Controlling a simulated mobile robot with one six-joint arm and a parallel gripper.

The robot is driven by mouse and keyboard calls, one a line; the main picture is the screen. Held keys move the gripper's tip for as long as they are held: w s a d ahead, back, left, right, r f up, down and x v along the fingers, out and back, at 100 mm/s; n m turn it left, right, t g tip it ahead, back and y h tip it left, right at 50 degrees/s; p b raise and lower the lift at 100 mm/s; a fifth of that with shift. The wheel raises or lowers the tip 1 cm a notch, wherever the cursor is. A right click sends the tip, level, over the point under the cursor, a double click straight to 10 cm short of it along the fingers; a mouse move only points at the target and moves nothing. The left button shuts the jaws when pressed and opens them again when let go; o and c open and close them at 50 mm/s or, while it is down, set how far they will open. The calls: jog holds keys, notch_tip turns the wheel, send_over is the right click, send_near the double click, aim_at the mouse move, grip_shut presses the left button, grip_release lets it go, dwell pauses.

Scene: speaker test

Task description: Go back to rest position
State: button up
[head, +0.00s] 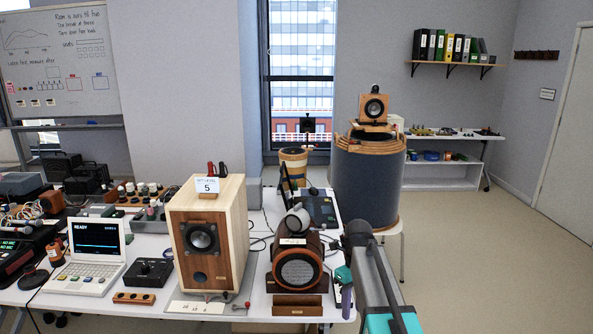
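My arm (380,285) rises from the bottom right, grey with a teal part at its base and a dark rounded joint at its top. A small teal piece (343,275) and a purple-grey piece (346,300) show just left of it at the table's right edge. I cannot tell whether these belong to my gripper or are separate things. No fingertips can be made out, and nothing is clearly held.
A wooden speaker (209,243) tagged 5 and a round-fronted speaker (297,270) stand close left of my arm on the white table (80,300). A dark drum (368,186) with a speaker on top stands behind. The floor (470,260) at right is clear.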

jog(key=s+f+n+g, duration=0.1)
jog(key=s+f+g, duration=0.1)
jog(key=s+f, duration=0.9)
jog(key=s+f+n+g, duration=0.2)
jog(key=s+f, duration=0.5)
jog(key=f, duration=0.7)
jog(key=s+f+n, duration=0.7)
jog(key=s+n, duration=0.4)
jog(key=n, duration=0.2)
jog(key=s+f+n, duration=0.8)
jog(key=s+n, duration=0.3)
jog(key=n, duration=0.2)
jog(key=shift+s+g, duration=0.3)
jog(key=shift+s, duration=0.1)
jog(key=shift+d+f, duration=0.1)
